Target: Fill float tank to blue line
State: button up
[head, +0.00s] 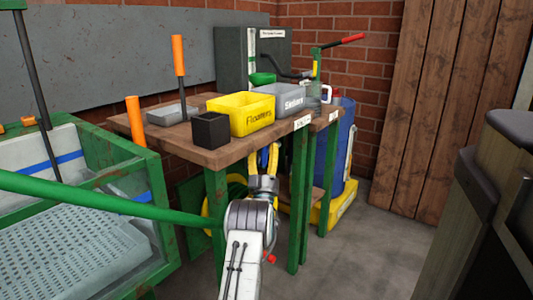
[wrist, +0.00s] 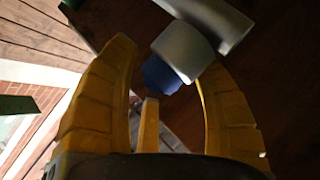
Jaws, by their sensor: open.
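The float tank (head: 153,190) is a green-framed tank at the left of the head view. A blue line (head: 68,158) runs along its pale inner wall, above a perforated grey panel (head: 70,245). I cannot make out a water surface. My gripper (head: 263,158) has yellow fingers and is at the front edge of the wooden table, right of the tank. In the wrist view my gripper (wrist: 165,65) is open. A grey cylindrical part (wrist: 184,48) with a blue end (wrist: 160,76) shows between or just beyond the fingers; I cannot tell whether they touch it.
The table (head: 200,150) holds a yellow Floaters bin (head: 240,115), a grey Sinkers bin (head: 285,99), a black box (head: 210,130) and a grey tray (head: 172,114). A blue barrel (head: 340,150) stands behind at right. A green bar crosses before the tank. Floor at right is clear.

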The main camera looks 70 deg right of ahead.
jog(key=shift+c, duration=0.4)
grip_shut()
